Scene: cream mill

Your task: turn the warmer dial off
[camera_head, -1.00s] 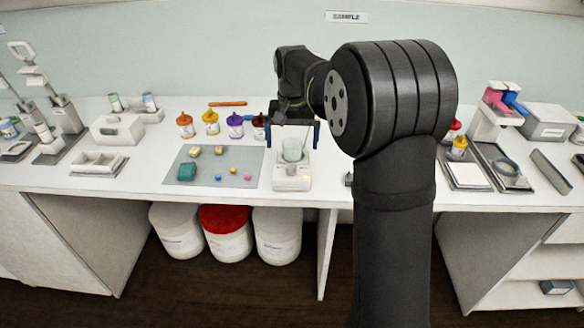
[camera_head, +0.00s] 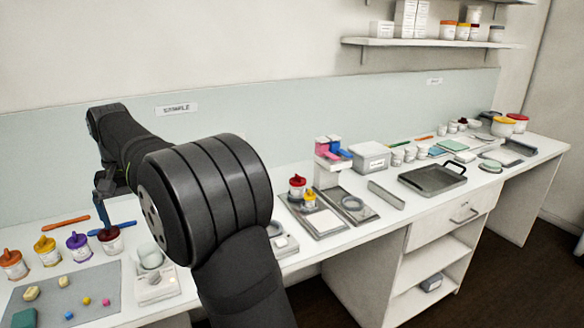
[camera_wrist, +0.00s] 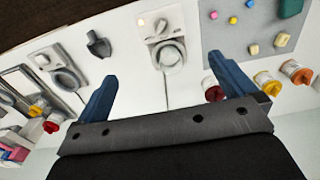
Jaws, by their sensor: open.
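The warmer (camera_head: 155,288) is a small white unit on the bench with a clear beaker (camera_head: 150,256) on it. In the wrist view the warmer (camera_wrist: 152,22) is beyond my fingertips, near the top middle. A small round knob, seemingly the dial (camera_wrist: 161,25), shows on its face beside the beaker; its setting is too small to read. My gripper (camera_wrist: 160,88) is open and empty, its blue fingers wide apart and clear of the warmer. In the head view my gripper (camera_head: 104,203) appears left of and behind the beaker, one finger clearly visible.
Several lidded jars (camera_head: 78,246) stand near the warmer, beside a grey mat (camera_head: 95,292) with small coloured pieces. A dark spade-shaped item (camera_wrist: 98,44) lies beside the warmer in the wrist view. A dark handled tray (camera_head: 432,180) is farther right.

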